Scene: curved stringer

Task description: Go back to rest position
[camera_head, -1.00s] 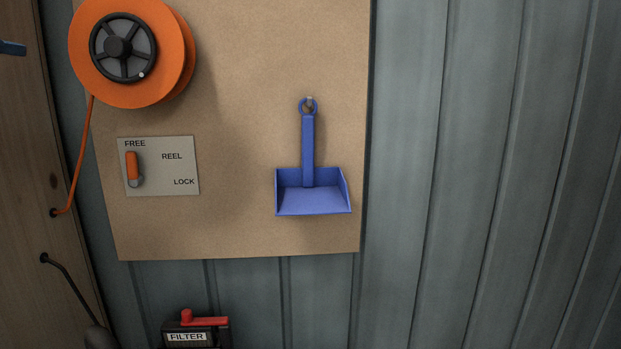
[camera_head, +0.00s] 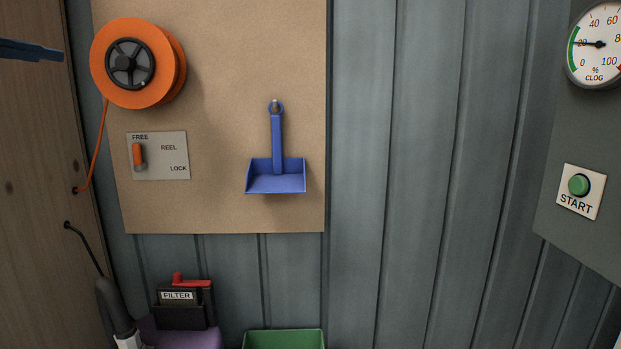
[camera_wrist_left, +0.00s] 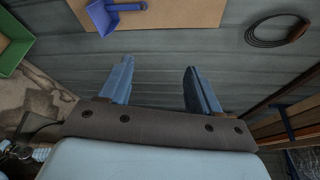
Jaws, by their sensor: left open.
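My left gripper (camera_wrist_left: 157,88) shows in the left wrist view with its two blue fingers apart and nothing between them. The grey ribbed wall lies beyond the fingers, with the board's edge farther off.
A board (camera_head: 220,215) on the wall carries an orange reel (camera_head: 165,62), a FREE/LOCK lever plate (camera_head: 172,165) and a blue dustpan (camera_head: 276,150). Below are a filter box (camera_head: 183,312) and a green bin (camera_head: 284,340). A START button (camera_head: 579,185) and gauge (camera_head: 598,44) are at right.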

